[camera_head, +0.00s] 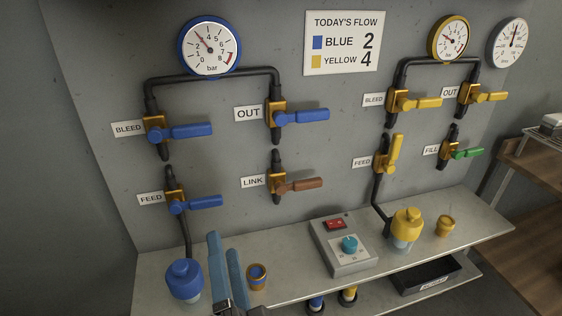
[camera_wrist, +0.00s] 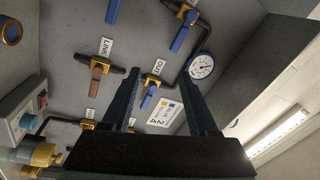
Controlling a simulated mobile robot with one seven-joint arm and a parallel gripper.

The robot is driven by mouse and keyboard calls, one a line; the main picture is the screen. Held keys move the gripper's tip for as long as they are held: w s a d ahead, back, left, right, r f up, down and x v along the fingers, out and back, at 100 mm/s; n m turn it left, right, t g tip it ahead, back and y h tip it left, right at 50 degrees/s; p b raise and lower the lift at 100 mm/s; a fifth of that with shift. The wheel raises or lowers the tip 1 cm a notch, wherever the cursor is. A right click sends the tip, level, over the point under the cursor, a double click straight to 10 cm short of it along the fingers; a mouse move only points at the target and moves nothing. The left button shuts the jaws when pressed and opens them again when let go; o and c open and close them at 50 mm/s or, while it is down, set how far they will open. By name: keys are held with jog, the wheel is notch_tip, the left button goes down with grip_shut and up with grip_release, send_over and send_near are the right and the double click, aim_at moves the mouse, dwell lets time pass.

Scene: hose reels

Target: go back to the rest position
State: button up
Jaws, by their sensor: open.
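My gripper (camera_head: 227,268) is low in the head view, its two blue-grey fingers pointing up in front of the bench. They are apart, with nothing between them. In the wrist view my gripper (camera_wrist: 163,78) is also open and empty, facing the panel from a distance. It touches no valve in view. The blue feed lever (camera_head: 206,202), blue bleed lever (camera_head: 187,131), blue out lever (camera_head: 306,116) and brown link lever (camera_head: 302,185) lie sideways. The yellow feed lever (camera_head: 395,154) points up. The yellow bleed lever (camera_head: 421,103), yellow out lever (camera_head: 491,97) and green fill lever (camera_head: 468,153) lie sideways.
A control box (camera_head: 343,247) and yellow-capped jar (camera_head: 405,228) stand further right. The flow sign (camera_head: 344,42) reads blue 2, yellow 4.

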jog(key=s+d+r+n+t+h+p, duration=0.2)
jog(key=r+n+p, duration=0.1)
jog(key=r, duration=1.4)
jog(key=s+d+r+n+t+h+p, duration=0.2)
jog(key=r+p, duration=0.4)
jog(key=r, duration=1.1)
jog(key=s+d+r+n+t+h+p, duration=0.1)
jog(key=s+d+r+n+t+p, duration=0.1)
jog(key=r, duration=1.5)
jog(key=d+n+t+p, duration=0.1)
jog(key=n+t+p, duration=0.1)
jog(key=n+p, duration=0.1)
jog(key=shift+d+r+n+h, duration=0.3)
jog(key=shift+d+h, duration=0.05)
jog(key=shift+h, duration=0.05)
